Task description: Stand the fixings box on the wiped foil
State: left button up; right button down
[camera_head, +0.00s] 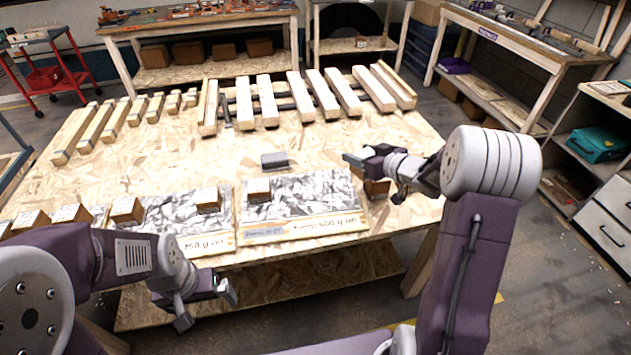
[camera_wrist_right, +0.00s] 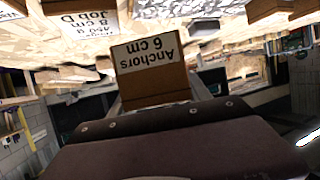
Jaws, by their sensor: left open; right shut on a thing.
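My right gripper (camera_head: 377,179) is shut on a small brown cardboard box (camera_head: 376,189), just off the right end of the right foil sheet (camera_head: 310,205). In the right wrist view the held box (camera_wrist_right: 150,82) has a white label reading "Anchors 6 cm". The right foil bears one box (camera_head: 259,190) near its left end; its right part is bare. The left foil sheet (camera_head: 170,215) bears a box (camera_head: 208,201) at its right and another box (camera_head: 127,210) at its left end. I cannot tell which foil is wiped. My left gripper (camera_head: 207,304) is open and empty before the table's front edge.
A grey block (camera_head: 274,160) lies behind the right foil. More boxes (camera_head: 30,221) stand at the table's left front. Wooden slats (camera_head: 300,95) lie across the back. The board (camera_head: 190,155) between the slats and foils is mostly clear.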

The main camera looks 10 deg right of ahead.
jog(key=w+a+f, duration=0.1)
jog(key=a, duration=0.1)
jog(key=w+a+f+b, duration=0.1)
jog(key=a+f, duration=0.1)
jog(key=w+a+f+b, duration=0.1)
jog(key=w+a, duration=0.1)
jog(key=shift+a+f, duration=0.15)
jog(key=shift+f, duration=0.25)
jog(key=shift+w+a, duration=0.2)
jog(key=shift+a, duration=0.1)
notch_tip(320, 180, down, 4)
jog(key=shift+f+b, duration=0.1)
jog(key=shift+b, duration=0.65)
jog(key=shift+s, duration=0.1)
jog(key=shift+c, duration=2.4)
grip_release()
jog(key=shift+f, duration=0.15)
